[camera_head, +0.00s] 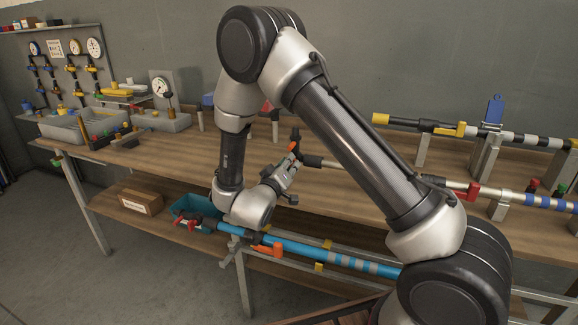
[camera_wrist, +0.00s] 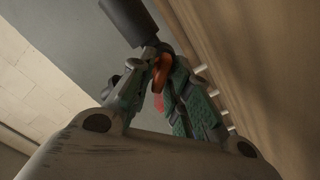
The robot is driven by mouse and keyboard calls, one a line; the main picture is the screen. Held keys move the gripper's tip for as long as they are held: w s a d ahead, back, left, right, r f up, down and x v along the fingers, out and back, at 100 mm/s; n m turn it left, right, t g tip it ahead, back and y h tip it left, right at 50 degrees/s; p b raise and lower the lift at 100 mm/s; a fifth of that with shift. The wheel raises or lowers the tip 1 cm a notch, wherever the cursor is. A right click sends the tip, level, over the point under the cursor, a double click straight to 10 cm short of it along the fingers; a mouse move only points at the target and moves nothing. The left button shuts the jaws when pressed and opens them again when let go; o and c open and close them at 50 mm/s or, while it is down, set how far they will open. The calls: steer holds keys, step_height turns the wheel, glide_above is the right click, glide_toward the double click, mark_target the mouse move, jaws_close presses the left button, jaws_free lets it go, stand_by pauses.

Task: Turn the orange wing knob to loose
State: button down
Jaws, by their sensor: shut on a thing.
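The orange wing knob (camera_head: 293,147) sits near the black left end of a pole that points out over the workbench. My gripper (camera_head: 289,160) is at the knob, reaching up to it from the lower left. In the wrist view the orange knob (camera_wrist: 161,72) is between the two green-padded fingers, and the gripper (camera_wrist: 158,85) is shut on it. A black tube end (camera_wrist: 128,18) lies just beyond the fingertips. The fingers hide part of the knob, and I cannot tell its turn angle.
A blue pole (camera_head: 300,250) with another orange lever (camera_head: 268,250) runs below my gripper. The silver pole (camera_head: 450,184) with a red clamp (camera_head: 472,190) extends right. A teal bin (camera_head: 190,208) and a wooden box (camera_head: 140,200) are on the lower shelf. Gauges stand back left.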

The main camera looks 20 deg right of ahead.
steer(key=n, duration=0.6)
steer(key=shift+f, duration=0.1)
steer(key=n, duration=0.6)
steer(key=shift+f, duration=0.15)
steer(key=shift+n, duration=0.4)
steer(key=c, duration=1.5)
jaws_free()
steer(key=shift+a, duration=0.1)
steer(key=v, duration=1.2)
steer(key=shift+m, duration=0.3)
